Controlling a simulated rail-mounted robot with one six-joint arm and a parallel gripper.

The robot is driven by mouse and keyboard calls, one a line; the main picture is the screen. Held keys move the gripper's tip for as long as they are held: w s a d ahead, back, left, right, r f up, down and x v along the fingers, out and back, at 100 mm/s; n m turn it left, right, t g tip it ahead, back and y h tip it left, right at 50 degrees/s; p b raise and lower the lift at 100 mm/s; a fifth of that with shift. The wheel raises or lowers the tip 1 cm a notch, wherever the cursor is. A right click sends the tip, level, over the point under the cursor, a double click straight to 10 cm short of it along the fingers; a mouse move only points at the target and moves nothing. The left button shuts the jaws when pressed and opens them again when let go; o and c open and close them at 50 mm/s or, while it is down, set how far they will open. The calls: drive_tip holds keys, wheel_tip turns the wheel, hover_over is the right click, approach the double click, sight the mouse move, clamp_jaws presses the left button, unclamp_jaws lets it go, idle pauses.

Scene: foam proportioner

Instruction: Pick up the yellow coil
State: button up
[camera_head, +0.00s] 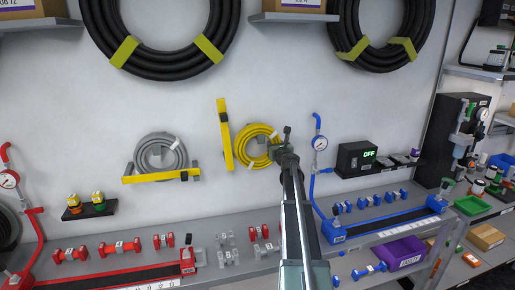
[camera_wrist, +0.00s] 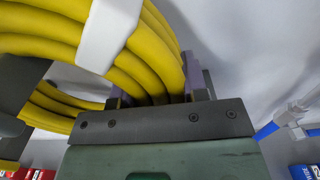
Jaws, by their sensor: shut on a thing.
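The yellow coil (camera_head: 255,146) is at the white wall in the head view, just right of an upright yellow bracket (camera_head: 225,134). My gripper (camera_head: 282,145) is at the coil's right side, reached by my arm from below. In the wrist view the yellow coil (camera_wrist: 115,50) fills the upper left, with a white band (camera_wrist: 108,32) around its strands. The jaws of my gripper (camera_wrist: 160,92) are shut on the coil's strands. Part of the coil's right edge is hidden by the gripper in the head view. I cannot tell whether the coil is still touching its bracket.
A grey coil (camera_head: 160,155) is in a yellow bracket to the left. A pressure gauge (camera_head: 319,142) on a blue pipe stands close right of my gripper, with a black box (camera_head: 357,158) beyond. Below is a bench with red and blue fittings. Large black hoses (camera_head: 160,62) hang above.

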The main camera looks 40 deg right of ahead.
drive_tip(key=shift+r, duration=0.1)
drive_tip(key=shift+s+r+p, duration=0.1)
drive_tip(key=shift+r+p, duration=0.15)
drive_tip(key=shift+p, duration=0.15)
clamp_jaws()
wheel_tip(320, 180, up, 7)
drive_tip(key=p, duration=0.6)
drive_tip(key=shift+s+f, duration=0.1)
drive_tip(key=shift+f, duration=0.1)
drive_tip(key=v, duration=1.9)
drive_tip(key=shift+s+f, duration=0.2)
drive_tip(key=shift+s, duration=0.1)
drive_tip(key=shift+a, duration=0.15)
